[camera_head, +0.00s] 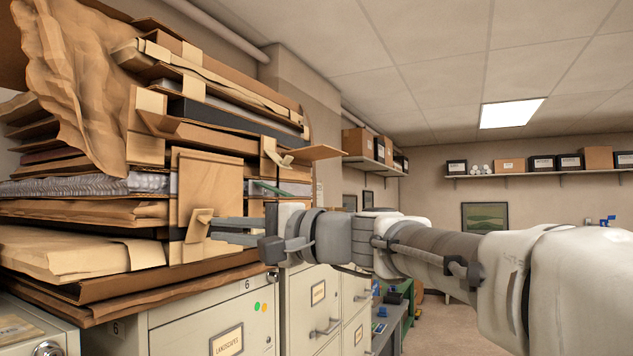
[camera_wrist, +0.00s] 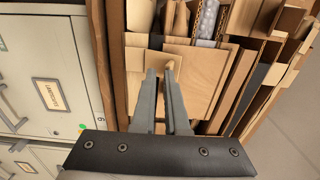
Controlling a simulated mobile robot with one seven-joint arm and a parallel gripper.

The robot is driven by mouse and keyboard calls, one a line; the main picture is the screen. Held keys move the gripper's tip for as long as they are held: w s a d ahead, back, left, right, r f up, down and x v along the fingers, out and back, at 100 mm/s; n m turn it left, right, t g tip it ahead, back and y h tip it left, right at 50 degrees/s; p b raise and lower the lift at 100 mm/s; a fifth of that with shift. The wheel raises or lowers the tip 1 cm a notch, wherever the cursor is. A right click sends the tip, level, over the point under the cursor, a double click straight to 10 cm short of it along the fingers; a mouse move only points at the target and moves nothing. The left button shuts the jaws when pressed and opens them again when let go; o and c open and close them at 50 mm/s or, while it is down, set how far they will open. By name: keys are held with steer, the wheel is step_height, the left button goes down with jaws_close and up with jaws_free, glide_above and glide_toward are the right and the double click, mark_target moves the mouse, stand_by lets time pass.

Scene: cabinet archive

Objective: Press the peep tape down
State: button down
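A tan paper-tape tab (camera_head: 199,222), which looks like the peep tape, sticks out from the lower part of an upright brown cardboard panel (camera_head: 207,180) on the stack's front. It bends away from the surface. My gripper (camera_head: 212,231) reaches in from the right, its fingertips beside the tab. In the wrist view, the fingertips (camera_wrist: 159,72) point at the same panel (camera_wrist: 200,72), and the tab (camera_wrist: 177,64) shows just past them. A narrow gap runs between the fingers, with nothing visibly held. I cannot tell whether they touch the tab.
The tall stack of folders and wrapped packets (camera_head: 80,210) rests on grey filing cabinets (camera_head: 235,310). Another curled tape (camera_head: 276,152) and a cardboard flap (camera_head: 312,153) jut out above my gripper. Boxes line a wall shelf (camera_head: 540,174) at the back.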

mark_target(199, 229)
steer(key=shift+w+a+f+g, duration=0.15)
steer(key=shift+a+f, duration=0.05)
steer(key=shift+a, duration=0.25)
steer(key=shift+w+a+f+g, duration=0.15)
steer(key=shift+a, duration=0.25)
steer(key=shift+s+d+r, duration=0.15)
steer(key=shift+d+r, duration=0.05)
steer(key=shift+d, duration=0.15)
steer(key=shift+a+r, duration=0.1)
steer(key=shift+a, duration=0.1)
steer(key=shift+x, duration=0.8)
steer(key=shift+w+a, duration=0.15)
steer(key=shift+w, duration=0.1)
steer(key=shift+a, duration=0.15)
